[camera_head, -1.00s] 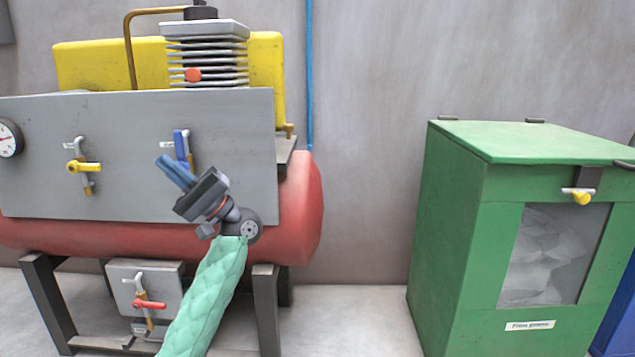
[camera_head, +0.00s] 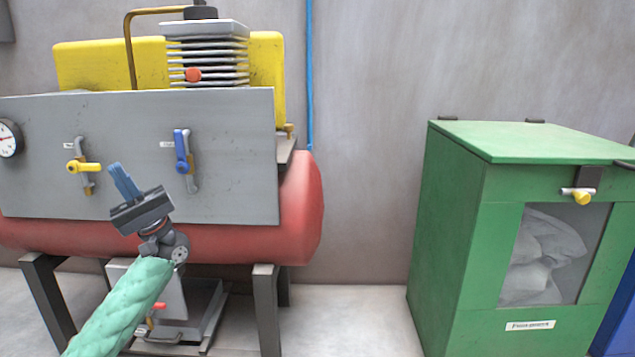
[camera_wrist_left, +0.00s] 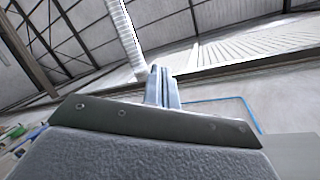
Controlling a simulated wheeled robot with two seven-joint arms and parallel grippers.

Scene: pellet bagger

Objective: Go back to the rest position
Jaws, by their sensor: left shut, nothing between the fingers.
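My left gripper (camera_head: 122,180) is in front of the lower part of the grey panel (camera_head: 235,150), between the yellow-handled valve (camera_head: 84,167) and the blue-handled valve (camera_head: 182,152). Its blue fingers point up and are shut with nothing between them. The fingers also show in the left wrist view (camera_wrist_left: 161,86), closed together against a high roof. The blue handle stands upright and the yellow handle lies level. My right gripper is in neither view.
The red tank (camera_head: 300,215) stands on dark legs behind my arm. A red-handled valve (camera_head: 158,306) sits low beneath it, partly hidden by my arm. A green bin (camera_head: 450,220) with a window stands at the right. The floor between them is clear.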

